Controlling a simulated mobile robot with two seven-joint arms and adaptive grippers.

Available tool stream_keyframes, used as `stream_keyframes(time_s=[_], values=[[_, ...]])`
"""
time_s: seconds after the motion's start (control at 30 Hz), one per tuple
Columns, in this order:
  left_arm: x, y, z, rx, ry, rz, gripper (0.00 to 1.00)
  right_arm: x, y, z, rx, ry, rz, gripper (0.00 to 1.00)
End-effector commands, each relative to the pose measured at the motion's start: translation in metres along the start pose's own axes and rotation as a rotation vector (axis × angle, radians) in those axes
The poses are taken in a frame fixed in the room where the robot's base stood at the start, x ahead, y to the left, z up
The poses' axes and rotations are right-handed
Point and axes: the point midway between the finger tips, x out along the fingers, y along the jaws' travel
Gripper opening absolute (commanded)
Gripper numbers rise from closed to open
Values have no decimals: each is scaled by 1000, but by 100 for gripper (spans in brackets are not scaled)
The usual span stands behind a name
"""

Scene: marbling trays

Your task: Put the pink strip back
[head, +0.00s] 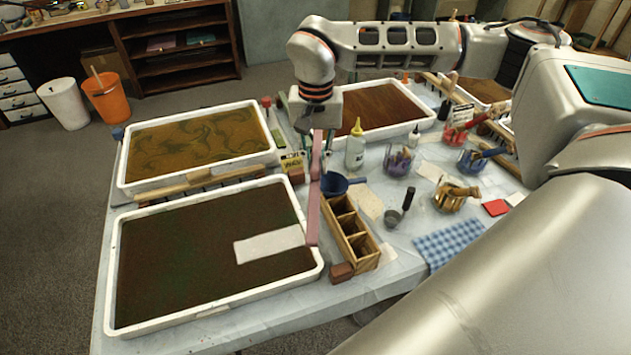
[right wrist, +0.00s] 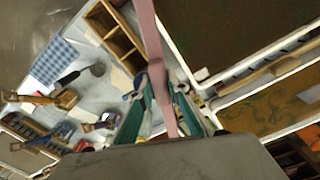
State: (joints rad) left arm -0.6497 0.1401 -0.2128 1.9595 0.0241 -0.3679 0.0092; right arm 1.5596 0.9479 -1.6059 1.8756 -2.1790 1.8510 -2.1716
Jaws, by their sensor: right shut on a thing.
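The pink strip (head: 313,200) is long and thin and hangs upright from my right gripper (head: 318,150), over the table. Its lower end shows in front of the near tray's right rim; I cannot tell whether it touches anything. In the right wrist view the strip (right wrist: 150,40) runs between the green-sided fingers of my right gripper (right wrist: 158,100), which are shut on it. A wooden divided box (head: 352,238) with open compartments stands just right of the strip. My left gripper is not in view.
The near tray (head: 112,290) holds dark liquid with a pale sheet (head: 268,245) at its right side. Another tray (head: 122,165) lies behind it. A blue pan (head: 335,184), a bottle (head: 355,150) and cups of tools crowd the table right of the strip.

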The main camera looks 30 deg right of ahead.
Motion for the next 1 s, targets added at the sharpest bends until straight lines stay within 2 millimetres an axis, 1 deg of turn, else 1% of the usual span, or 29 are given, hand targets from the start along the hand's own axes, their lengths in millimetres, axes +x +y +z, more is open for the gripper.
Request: stream_keyframes(time_s=[0.03, 0.1, 0.27, 0.33, 0.53, 0.6, 0.77, 0.8, 0.83, 0.87, 1.0], values=[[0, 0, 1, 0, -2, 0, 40, 8, 0, 1, 0, -2, 0, 0], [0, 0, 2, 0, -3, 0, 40, 14, 0, 0, 1, -1, 0, 0], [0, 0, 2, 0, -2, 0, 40, 22, 0, 0, 0, 1, -1, 0], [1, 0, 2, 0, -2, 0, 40, 29, 0, 0, 0, 0, 1, 0], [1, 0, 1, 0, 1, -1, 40, 57, 0, 0, 1, -1, 1, 0], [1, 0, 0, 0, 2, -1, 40, 62, 0, 0, 1, 0, 1, 0], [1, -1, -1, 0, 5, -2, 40, 62, 1, 0, 2, 0, 2, 0], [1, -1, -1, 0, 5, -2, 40, 62, 1, 0, 2, -1, 2, 21], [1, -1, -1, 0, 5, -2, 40, 62, 1, 0, 2, -1, 2, 29], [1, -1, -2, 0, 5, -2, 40, 62, 1, 0, 2, -1, 2, 33], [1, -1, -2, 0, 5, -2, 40, 62, 0, 0, 1, 0, 1, 33]])
